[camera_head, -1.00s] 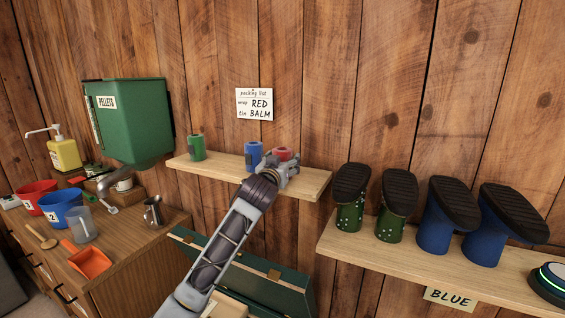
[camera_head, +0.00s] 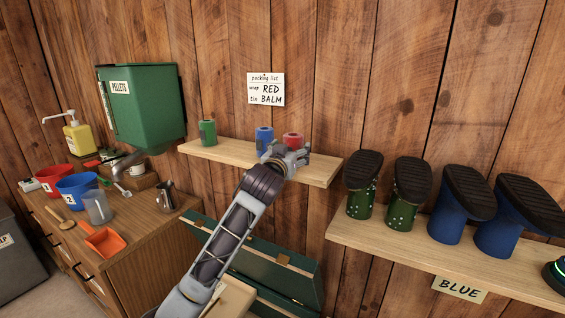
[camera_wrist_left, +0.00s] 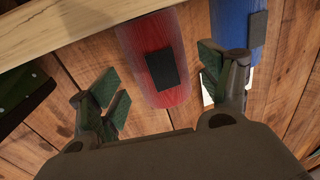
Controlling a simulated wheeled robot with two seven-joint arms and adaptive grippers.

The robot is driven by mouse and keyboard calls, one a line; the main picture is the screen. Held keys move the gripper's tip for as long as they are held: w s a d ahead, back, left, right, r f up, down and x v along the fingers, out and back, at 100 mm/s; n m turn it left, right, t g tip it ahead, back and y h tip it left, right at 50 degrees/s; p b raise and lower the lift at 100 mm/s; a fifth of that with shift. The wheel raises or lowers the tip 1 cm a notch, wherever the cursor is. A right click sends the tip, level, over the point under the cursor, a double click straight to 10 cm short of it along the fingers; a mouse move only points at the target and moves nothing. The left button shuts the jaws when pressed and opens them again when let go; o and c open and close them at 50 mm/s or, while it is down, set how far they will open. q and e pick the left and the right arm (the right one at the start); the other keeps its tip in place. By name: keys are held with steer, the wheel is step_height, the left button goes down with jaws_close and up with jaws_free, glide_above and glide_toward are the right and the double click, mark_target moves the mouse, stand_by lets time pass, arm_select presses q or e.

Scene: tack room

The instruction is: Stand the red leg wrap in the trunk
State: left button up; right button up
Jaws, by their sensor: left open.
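The red leg wrap (camera_head: 293,139) stands on the wall shelf, its lower part hidden behind my gripper in the head view. In the left wrist view the red wrap (camera_wrist_left: 152,58), with a dark patch on its side, is between the spread fingers. My left gripper (camera_wrist_left: 165,95) is open, and no grip on the wrap shows. It also shows at the shelf in the head view (camera_head: 290,157). The green trunk (camera_head: 275,268) is below the shelf with its lid raised, partly behind my arm; its inside is mostly hidden. My right gripper is not seen.
A blue wrap (camera_head: 264,136) stands close beside the red one, also near a finger in the left wrist view (camera_wrist_left: 232,24). A green wrap (camera_head: 207,132) stands farther left on the shelf (camera_head: 228,152). A boot shelf (camera_head: 400,240) is at right. A packing list (camera_head: 265,90) reads RED, BALM.

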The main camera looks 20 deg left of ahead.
mark_target(291, 150)
arm_select(q)
steer(key=s, duration=0.5)
steer(key=shift+s+d+b, duration=0.2)
steer(key=shift+s+b, duration=0.05)
steer(key=shift+b, duration=0.15)
steer(key=shift+s, duration=1.3)
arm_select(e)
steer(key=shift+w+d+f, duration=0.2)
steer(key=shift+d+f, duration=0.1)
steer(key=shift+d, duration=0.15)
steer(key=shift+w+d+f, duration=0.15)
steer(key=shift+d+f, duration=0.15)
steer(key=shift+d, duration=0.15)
